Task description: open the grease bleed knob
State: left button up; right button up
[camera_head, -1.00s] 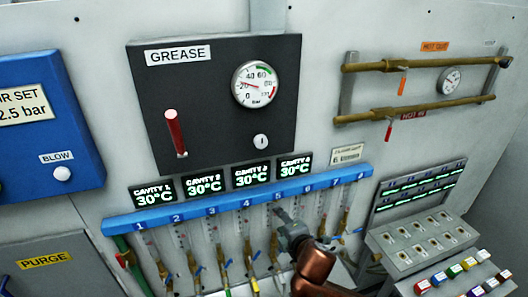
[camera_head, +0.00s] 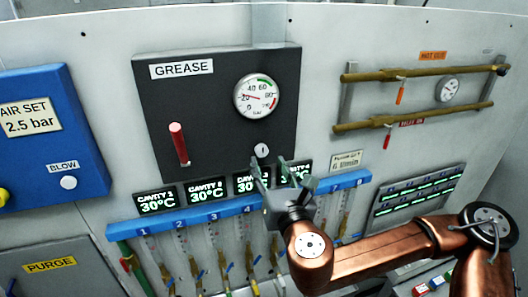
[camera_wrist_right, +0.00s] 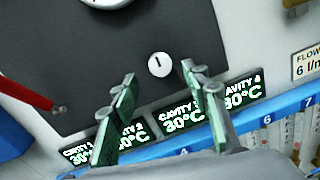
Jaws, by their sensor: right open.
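The grease bleed knob (camera_head: 262,149) is a small white round knob with a dark slot mark, low on the dark GREASE panel (camera_head: 215,110), below the pressure gauge (camera_head: 256,97). In the right wrist view the knob (camera_wrist_right: 160,65) shows just beyond the fingertips, with its mark close to upright in the head view. My right gripper (camera_head: 283,172) is open and empty, its fingers pointing up at the panel just below and right of the knob. In the right wrist view its two fingers (camera_wrist_right: 158,88) stand apart below the knob, not touching it. My left gripper is out of view.
A red lever (camera_head: 178,143) is on the panel's left side. Cavity displays (camera_head: 206,190) and a blue manifold bar (camera_head: 190,222) lie below, partly covered by my gripper. Brass pipes (camera_head: 415,117) are at the right, a blue air box (camera_head: 50,135) at the left.

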aim_at(263, 153)
jog(key=p+x, duration=0.2)
jog(key=x, duration=0.4)
jog(key=shift+c, duration=0.2)
jog(key=c, duration=1.1)
